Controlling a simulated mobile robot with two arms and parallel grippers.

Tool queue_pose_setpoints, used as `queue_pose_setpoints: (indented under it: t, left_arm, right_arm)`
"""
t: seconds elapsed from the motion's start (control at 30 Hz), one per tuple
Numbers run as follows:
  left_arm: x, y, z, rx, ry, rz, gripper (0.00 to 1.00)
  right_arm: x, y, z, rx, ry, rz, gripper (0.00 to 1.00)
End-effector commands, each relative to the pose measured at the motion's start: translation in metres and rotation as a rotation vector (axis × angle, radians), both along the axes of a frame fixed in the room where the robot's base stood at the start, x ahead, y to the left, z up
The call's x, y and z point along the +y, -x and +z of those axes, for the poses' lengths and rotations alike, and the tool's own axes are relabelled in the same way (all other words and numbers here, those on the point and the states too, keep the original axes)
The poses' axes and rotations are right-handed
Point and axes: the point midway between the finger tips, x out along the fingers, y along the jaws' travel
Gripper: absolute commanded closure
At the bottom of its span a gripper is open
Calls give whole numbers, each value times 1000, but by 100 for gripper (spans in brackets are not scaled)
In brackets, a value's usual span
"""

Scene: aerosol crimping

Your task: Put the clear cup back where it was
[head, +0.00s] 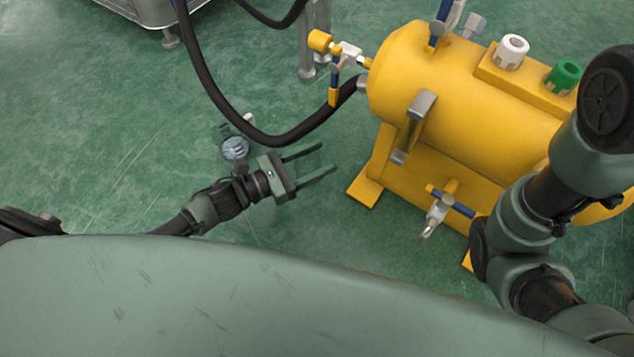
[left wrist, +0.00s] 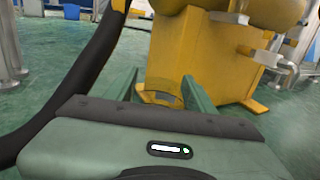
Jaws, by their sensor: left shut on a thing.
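My left gripper (head: 327,157) is low over the green floor, left of the yellow tank, with its two fingers a cup's width apart. In the left wrist view, a see-through rim of the clear cup (left wrist: 160,97) shows between the fingers (left wrist: 160,84), and the gripper is shut on it. The rest of the cup is hard to make out against the yellow behind it. In the head view the cup cannot be made out. My right arm comes in at the right, and its gripper is out of view.
The yellow tank (head: 450,95) on its yellow foot (head: 365,192) stands just right of my left gripper. A black hose (head: 222,103) loops behind the gripper to the tank. A metal-legged stand (head: 160,12) is at the back left. Open green floor (head: 100,120) lies to the left.

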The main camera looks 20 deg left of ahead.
Motion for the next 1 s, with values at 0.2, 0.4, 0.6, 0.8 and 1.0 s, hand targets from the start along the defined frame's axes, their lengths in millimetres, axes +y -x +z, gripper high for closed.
queue_pose_setpoints:
  t: [0.2, 0.4, 0.6, 0.8, 1.0]
  left_arm:
    - [0, 0, -34, -1, 2, 0, 97]
    - [0, 0, -51, 1, 1, 0, 97]
    - [0, 0, -79, -1, 0, 0, 97]
    - [0, 0, -76, -1, 1, 0, 97]
    - [0, 0, -80, -1, 2, 1, 44]
  right_arm:
    - [0, 0, -26, 0, 0, 0, 64]
    - [0, 0, -39, -1, 1, 0, 64]
    - [0, 0, -60, -1, 1, 0, 64]
    - [0, 0, -57, 1, 0, 0, 64]
    - [0, 0, -59, 0, 1, 0, 64]
